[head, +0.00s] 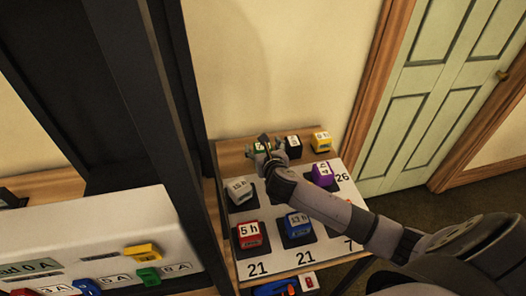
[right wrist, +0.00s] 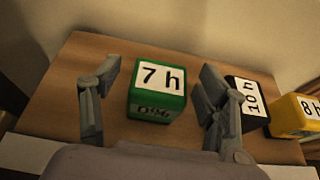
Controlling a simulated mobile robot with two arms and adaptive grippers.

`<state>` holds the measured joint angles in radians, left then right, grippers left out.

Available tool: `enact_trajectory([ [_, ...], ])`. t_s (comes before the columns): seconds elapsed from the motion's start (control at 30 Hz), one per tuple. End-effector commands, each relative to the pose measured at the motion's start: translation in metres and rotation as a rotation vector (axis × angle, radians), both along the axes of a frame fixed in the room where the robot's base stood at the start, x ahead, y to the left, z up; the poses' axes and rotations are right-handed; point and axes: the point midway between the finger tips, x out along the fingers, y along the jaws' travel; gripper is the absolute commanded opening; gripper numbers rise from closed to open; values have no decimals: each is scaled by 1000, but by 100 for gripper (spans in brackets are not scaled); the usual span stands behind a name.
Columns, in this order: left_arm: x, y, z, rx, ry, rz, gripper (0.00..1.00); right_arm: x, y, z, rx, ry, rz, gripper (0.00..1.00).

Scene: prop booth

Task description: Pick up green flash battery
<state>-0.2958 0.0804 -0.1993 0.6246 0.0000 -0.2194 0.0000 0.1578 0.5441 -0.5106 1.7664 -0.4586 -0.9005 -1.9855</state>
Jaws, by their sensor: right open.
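The green battery (right wrist: 157,97), a cube marked "7 h" on top and "0%" on its near side, stands on the wooden surface in the right wrist view. In the head view the green battery (head: 259,147) is partly hidden by my right gripper (head: 264,146). In the right wrist view my right gripper (right wrist: 160,75) is open, with one finger on each side of the battery. A gap shows between each finger and the cube. My left gripper is in neither view.
Right of the green battery stand a black battery (right wrist: 247,97) marked "10 h", close to the right finger, and a yellow one (right wrist: 297,114). A white board (head: 277,257) holds red, blue, purple and white batteries in front. A dark frame (head: 150,90) rises at the left.

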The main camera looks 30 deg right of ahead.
Motion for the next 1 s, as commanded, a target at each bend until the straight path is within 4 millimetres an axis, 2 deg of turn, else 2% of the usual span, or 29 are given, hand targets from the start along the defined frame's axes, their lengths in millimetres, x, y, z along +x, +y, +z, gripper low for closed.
enact_trajectory([
  [0.1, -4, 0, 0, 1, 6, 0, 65, 6, -2, -2, 0, 0, 0, 68],
  [0.33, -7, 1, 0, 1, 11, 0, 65, 6, -2, -3, 0, 0, 0, 67],
  [1.0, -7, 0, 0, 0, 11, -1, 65, 6, -2, -3, 0, 0, 0, 22],
])
